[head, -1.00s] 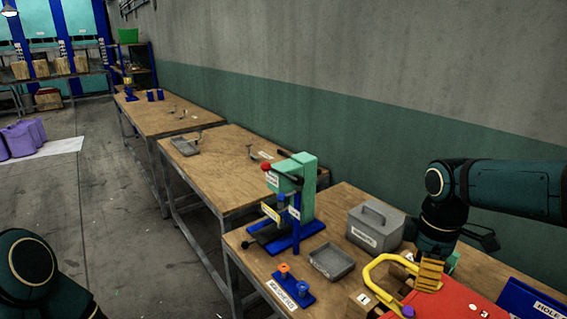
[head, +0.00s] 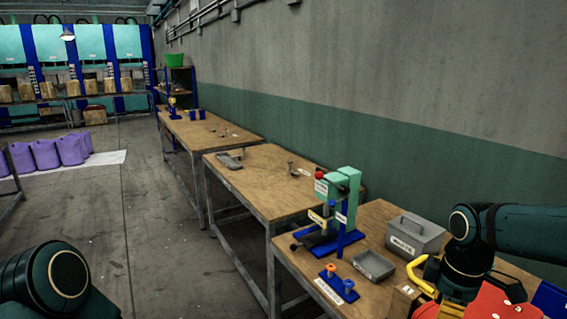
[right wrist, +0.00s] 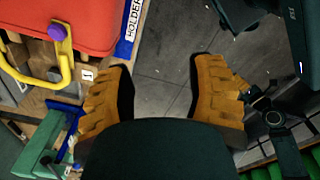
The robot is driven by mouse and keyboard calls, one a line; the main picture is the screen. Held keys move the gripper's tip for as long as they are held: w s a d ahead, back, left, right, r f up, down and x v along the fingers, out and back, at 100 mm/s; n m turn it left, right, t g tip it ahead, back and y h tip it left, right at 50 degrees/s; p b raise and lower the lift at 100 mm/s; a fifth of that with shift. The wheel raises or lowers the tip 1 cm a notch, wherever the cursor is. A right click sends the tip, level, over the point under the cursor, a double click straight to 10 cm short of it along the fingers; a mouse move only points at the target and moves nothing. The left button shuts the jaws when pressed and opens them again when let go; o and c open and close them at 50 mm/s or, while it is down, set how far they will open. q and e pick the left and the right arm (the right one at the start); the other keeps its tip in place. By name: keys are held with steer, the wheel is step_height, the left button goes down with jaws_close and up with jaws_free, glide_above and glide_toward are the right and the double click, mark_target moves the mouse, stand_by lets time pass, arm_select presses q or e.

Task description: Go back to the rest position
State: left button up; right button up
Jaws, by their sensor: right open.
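My right arm (head: 500,225) reaches in from the right in the head view, over the front table; its gripper's fingers do not show clearly there. In the right wrist view my right gripper (right wrist: 160,95) is open and empty. Its two orange-brown fingers stand wide apart, with grey floor visible between them. My left arm (head: 65,280) shows only as a rounded dark link at the lower left of the head view; the left gripper is out of view.
The front table (head: 375,225) holds a green-and-blue press (head: 350,205), a grey lidded box (head: 412,235), a grey tray (head: 373,264), a blue stand (head: 338,285) and a red case (head: 478,303) with a yellow handle. Clear floor (head: 165,235) lies left of the tables. Purple containers (head: 60,150) stand farther off.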

steer(key=w+a+f+m+y, duration=0.1)
steer(key=w+a+f+m, duration=0.1)
steer(key=a+f, duration=0.45)
steer(key=w+a+f+m+y, duration=0.1)
steer(key=w+a+f, duration=0.15)
steer(key=f, duration=0.65)
arm_select(q)
steer(key=shift+b+x, duration=0.7)
steer(key=shift+x, duration=0.2)
arm_select(e)
steer(key=s+a+f+m+t+y, duration=0.1)
steer(key=s+a+f+m, duration=0.3)
steer(key=f, duration=0.5)
steer(key=s+a+f+m, duration=0.5)
steer(key=a+f+m, duration=0.1)
steer(key=a+f, duration=0.3)
steer(key=shift+s+f+t+y, duration=0.25)
steer(key=shift+f+t+y, duration=0.15)
steer(key=shift+f, duration=0.1)
steer(key=shift+a, duration=0.1)
